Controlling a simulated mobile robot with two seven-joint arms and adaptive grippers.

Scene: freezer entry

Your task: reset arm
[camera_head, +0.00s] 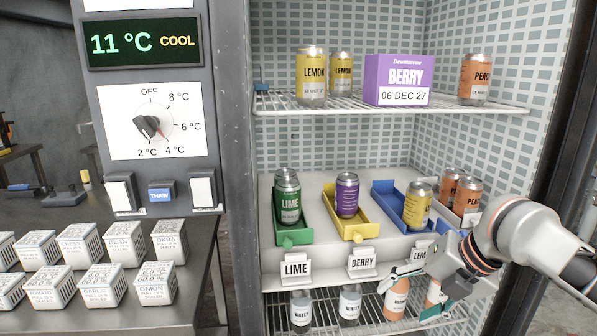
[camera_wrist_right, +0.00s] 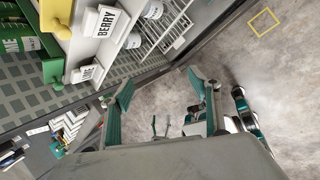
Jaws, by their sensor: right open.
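My right gripper (camera_head: 412,296) reaches in from the right in the head view, in front of the freezer's lower shelf. Its fingers are spread. In the right wrist view the gripper (camera_wrist_right: 160,86) has nothing between its fingers, and grey floor shows beyond them. In the head view it partly covers the orange cans (camera_head: 396,300) on the lower shelf. I cannot tell whether it touches them. My left gripper does not show clearly in either view.
Green (camera_head: 287,238), yellow (camera_head: 356,228) and blue (camera_head: 386,194) trays hold cans on the middle shelf. The upper wire shelf (camera_head: 300,104) holds cans and a purple BERRY box (camera_head: 398,80). White labelled boxes (camera_head: 104,284) stand on the left counter. The freezer's frame (camera_head: 530,150) is near my right arm.

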